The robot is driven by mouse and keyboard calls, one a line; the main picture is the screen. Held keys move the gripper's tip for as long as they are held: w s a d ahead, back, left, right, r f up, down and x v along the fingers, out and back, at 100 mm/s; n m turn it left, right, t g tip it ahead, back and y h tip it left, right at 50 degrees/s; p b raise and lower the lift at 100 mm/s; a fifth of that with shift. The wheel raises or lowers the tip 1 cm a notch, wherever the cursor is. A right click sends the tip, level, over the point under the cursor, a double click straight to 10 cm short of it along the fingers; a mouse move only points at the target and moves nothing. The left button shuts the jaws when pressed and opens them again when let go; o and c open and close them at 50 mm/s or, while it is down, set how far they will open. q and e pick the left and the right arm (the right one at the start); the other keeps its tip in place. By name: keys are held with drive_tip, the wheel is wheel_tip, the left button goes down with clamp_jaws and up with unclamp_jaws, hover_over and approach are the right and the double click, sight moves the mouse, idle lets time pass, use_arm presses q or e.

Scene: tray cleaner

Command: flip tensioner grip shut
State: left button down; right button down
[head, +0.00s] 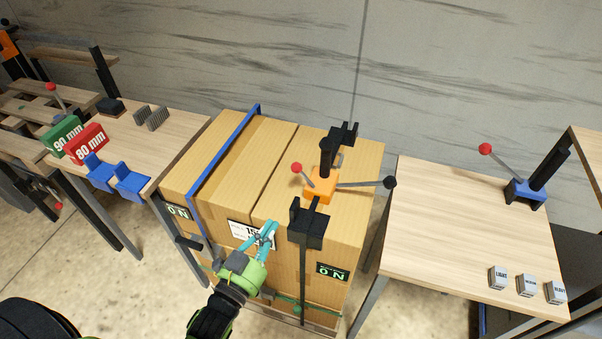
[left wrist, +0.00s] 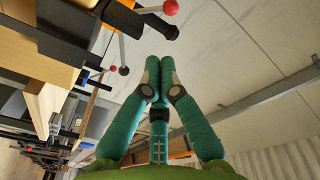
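The tensioner (head: 321,187) is an orange block with black parts on top of the right-hand carton. One lever with a red ball (head: 296,168) rises to its left, and a longer lever with a black ball (head: 390,182) reaches out to its right. In the left wrist view the red ball (left wrist: 170,7) and black ball (left wrist: 123,71) show at the upper left. My left gripper (head: 271,229) is in front of the carton's near top edge, left of and below the tensioner, apart from it. In the left wrist view its teal fingers (left wrist: 159,66) are together, with nothing visible between them.
A blue strap (head: 222,152) crosses the left part of the cartons (head: 242,180). A black block (head: 309,228) hangs at the front edge, close right of my left gripper. The right table (head: 455,225) is mostly clear. The left table (head: 170,130) holds red and green blocks.

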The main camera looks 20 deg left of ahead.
use_arm(q)
wheel_tip(320, 180, up, 4)
drive_tip(key=t, duration=0.1)
drive_tip(key=p, duration=0.4)
approach(294, 168)
drive_tip(key=w+d+r, duration=0.3)
drive_tip(key=w+r, duration=0.1)
drive_tip(key=r, duration=0.1)
drive_tip(key=w+f, duration=0.1)
drive_tip(key=w+a+f, duration=0.1)
drive_tip(key=shift+w+a+f, duration=0.15)
drive_tip(key=shift+w+f, duration=0.05)
drive_tip(key=shift+f, duration=0.2)
drive_tip(key=shift+w+a+f+n+b, duration=0.4)
drive_tip(key=shift+f+b, duration=0.2)
drive_tip(key=shift+b, duration=0.25)
drive_tip(key=shift+s+a+n, duration=0.1)
drive_tip(key=shift+a+n, duration=0.2)
drive_tip(key=shift+n, duration=0.3)
